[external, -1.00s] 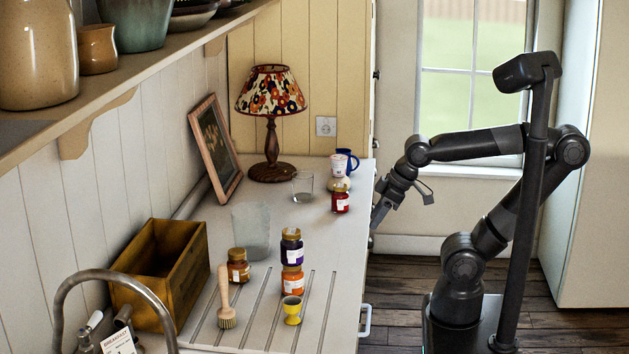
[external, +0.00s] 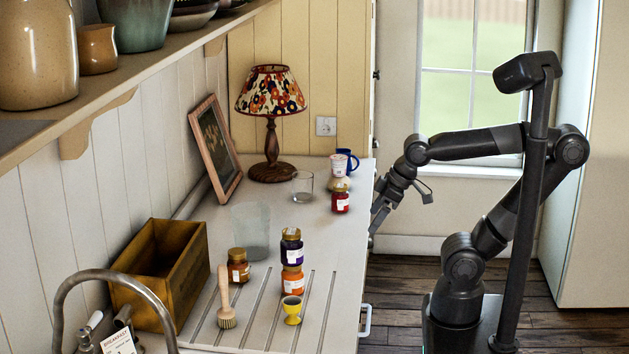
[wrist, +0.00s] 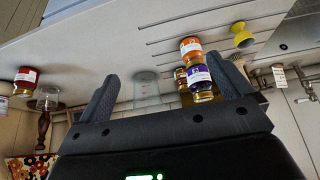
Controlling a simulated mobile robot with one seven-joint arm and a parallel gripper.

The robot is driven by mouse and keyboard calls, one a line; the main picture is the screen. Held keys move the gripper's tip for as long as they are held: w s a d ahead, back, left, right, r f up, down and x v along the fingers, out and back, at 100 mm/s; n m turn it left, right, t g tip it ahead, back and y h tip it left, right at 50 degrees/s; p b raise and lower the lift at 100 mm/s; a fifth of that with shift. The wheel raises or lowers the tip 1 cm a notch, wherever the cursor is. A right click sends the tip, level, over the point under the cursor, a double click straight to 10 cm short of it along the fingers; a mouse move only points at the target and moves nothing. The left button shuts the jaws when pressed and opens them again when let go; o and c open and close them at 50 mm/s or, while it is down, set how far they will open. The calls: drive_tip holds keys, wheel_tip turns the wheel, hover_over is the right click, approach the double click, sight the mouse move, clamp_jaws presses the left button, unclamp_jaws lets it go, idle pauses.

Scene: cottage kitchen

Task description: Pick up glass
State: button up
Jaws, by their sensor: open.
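A small clear glass (external: 302,187) stands upright on the counter, in front of the lamp. In the wrist view, which shows the scene upside down, this glass (wrist: 47,98) is at the left. A taller clear, frosted-looking vessel (external: 250,232) stands nearer the wooden box. It shows faintly between my fingers in the wrist view (wrist: 147,90). My gripper (external: 402,208) is open and empty, off the counter's right edge, to the right of both glasses and touching neither. Both fingers of my gripper (wrist: 168,74) show spread apart in the wrist view.
A red jar (external: 340,201), a mug (external: 347,162) and a lamp (external: 270,140) stand near the small glass. A purple-labelled jar (external: 291,248), orange jar (external: 293,281), brown jar (external: 238,267), brush (external: 226,300) and yellow egg cup (external: 292,311) crowd the nearer counter.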

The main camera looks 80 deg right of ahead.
drive_tip(key=w+d+r+m+h, duration=0.1)
drive_tip(key=w+d+r, duration=0.3)
drive_tip(key=w+d, duration=0.8)
drive_tip(key=m+h, duration=0.1)
drive_tip(key=m, duration=0.2)
approach(303, 181)
drive_tip(key=d, duration=0.2)
drive_tip(key=shift+m+t, duration=0.3)
drive_tip(key=x, duration=0.6)
drive_tip(key=shift+s+d+f, duration=0.1)
drive_tip(key=shift+s+d, duration=0.1)
drive_tip(key=shift+d, duration=0.1)
drive_tip(key=shift+d+x, duration=0.2)
drive_tip(key=shift+x, duration=1.3)
drive_tip(key=shift+d+x, duration=0.25)
drive_tip(key=shift+x, duration=1.2)
drive_tip(key=shift+s, duration=0.15)
